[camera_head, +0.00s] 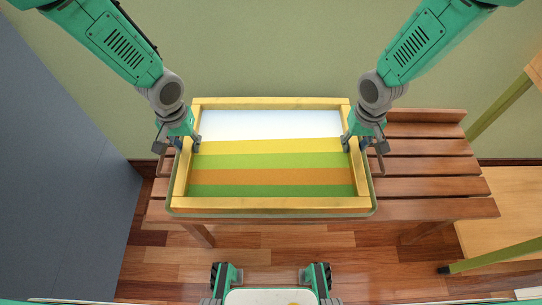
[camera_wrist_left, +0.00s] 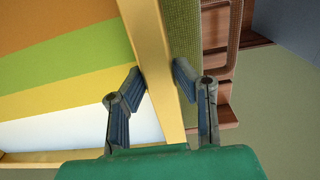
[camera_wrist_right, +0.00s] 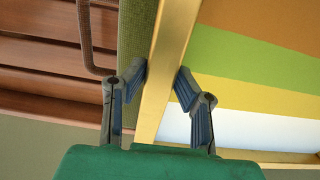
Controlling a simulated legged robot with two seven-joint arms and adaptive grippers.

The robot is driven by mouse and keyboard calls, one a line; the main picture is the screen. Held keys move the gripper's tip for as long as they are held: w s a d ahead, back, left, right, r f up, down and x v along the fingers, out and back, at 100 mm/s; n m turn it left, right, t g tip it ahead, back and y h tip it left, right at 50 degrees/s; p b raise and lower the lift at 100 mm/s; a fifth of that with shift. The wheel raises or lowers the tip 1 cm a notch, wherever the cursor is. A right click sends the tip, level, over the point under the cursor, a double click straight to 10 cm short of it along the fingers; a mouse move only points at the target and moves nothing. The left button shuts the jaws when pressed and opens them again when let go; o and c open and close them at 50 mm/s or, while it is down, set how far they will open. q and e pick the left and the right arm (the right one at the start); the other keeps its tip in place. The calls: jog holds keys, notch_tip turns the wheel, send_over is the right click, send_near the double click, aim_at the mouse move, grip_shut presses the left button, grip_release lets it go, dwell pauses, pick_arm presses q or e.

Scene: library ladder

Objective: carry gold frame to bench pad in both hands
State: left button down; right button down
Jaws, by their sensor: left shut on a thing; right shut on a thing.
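The gold frame (camera_head: 270,203) holds a picture with white, yellow, green and orange bands. It is over the bench pad (camera_head: 371,208), whose olive edge shows around the frame's front and sides; I cannot tell whether they touch. My left gripper (camera_head: 186,142) is shut on the frame's left side rail, which shows between its fingers in the left wrist view (camera_wrist_left: 158,78). My right gripper (camera_head: 357,142) is shut on the right side rail, also seen between its fingers in the right wrist view (camera_wrist_right: 162,78). The pad's middle is hidden under the frame.
The slatted wooden bench (camera_head: 435,187) extends to the right, with bare slats there. A grey-blue panel (camera_head: 60,170) stands at the left. A green wall (camera_head: 270,50) is behind the bench. A wooden ladder-like structure (camera_head: 505,200) is at the right edge.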

pick_arm(q)
jog(key=shift+d+f+b, duration=0.1)
jog(key=shift+f+b, duration=0.3)
jog(key=shift+f, duration=0.1)
pick_arm(e)
jog(key=shift+w+f, duration=0.1)
jog(key=shift+f, duration=0.4)
pick_arm(q)
jog(key=c, duration=1.3)
grip_release()
jog(key=shift+r, duration=0.1)
pick_arm(e)
jog(key=c, duration=1.3)
grip_release()
jog(key=shift+r, duration=0.1)
pick_arm(q)
jog(key=shift+o, duration=0.2)
pick_arm(e)
jog(key=shift+o, duration=0.2)
pick_arm(q)
jog(key=shift+r, duration=0.1)
notch_tip(320, 180, up, 12)
pick_arm(e)
notch_tip(320, 180, up, 12)
